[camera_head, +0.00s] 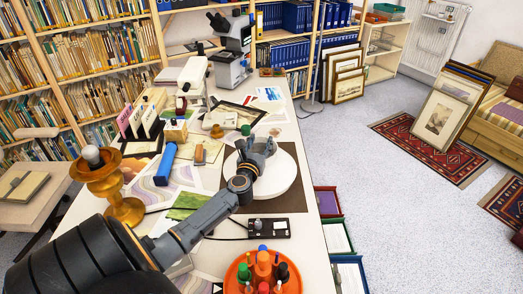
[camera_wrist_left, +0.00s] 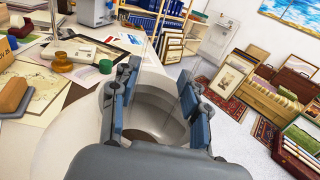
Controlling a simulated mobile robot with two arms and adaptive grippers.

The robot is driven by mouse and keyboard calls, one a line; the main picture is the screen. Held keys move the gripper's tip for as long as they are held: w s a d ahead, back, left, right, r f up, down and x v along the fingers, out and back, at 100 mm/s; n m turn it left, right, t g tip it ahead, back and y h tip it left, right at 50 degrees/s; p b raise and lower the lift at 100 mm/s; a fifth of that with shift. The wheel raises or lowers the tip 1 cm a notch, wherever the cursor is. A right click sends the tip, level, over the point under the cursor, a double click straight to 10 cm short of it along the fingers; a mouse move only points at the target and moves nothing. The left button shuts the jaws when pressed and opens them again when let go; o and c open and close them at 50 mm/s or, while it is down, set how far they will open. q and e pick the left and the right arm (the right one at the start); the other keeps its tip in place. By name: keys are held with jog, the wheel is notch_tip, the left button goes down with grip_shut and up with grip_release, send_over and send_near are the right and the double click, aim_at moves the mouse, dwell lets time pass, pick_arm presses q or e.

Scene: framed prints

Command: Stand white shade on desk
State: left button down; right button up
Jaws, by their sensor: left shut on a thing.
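The white shade (camera_head: 277,178) is a wide, round, bowl-like piece over the brown mat (camera_head: 289,217) on the desk (camera_head: 312,242). My left gripper (camera_head: 257,146) is at its upper side, shut on the shade. In the left wrist view the shade (camera_wrist_left: 150,88) shows between the two blue-padded fingers, with its hollow inside visible. I cannot tell whether its underside touches the mat. An orange turned lamp base (camera_head: 124,209) with a bare bulb (camera_head: 92,155) stands at the desk's left. My right gripper is not in view.
A red-orange tray of bottles (camera_head: 263,275) and a small switch box (camera_head: 268,228) are near the front. Drawers (camera_head: 337,237) stick out at the right.

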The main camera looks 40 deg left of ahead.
pick_arm(q)
jog(key=shift+w+a+f, duration=0.2)
jog(key=shift+w+f, duration=0.25)
jog(key=shift+f, duration=0.1)
jog(key=shift+w+a+f+b, duration=0.1)
jog(key=shift+w+f+b, duration=0.1)
jog(key=shift+f+b, duration=1.05)
jog(key=shift+f+p, duration=0.4)
jog(key=shift+f, duration=0.1)
jog(key=c, duration=1.1)
grip_release()
jog(key=shift+f, duration=0.2)
jog(key=o, duration=0.4)
jog(key=shift+s, duration=0.1)
jog(key=shift+r, duration=0.1)
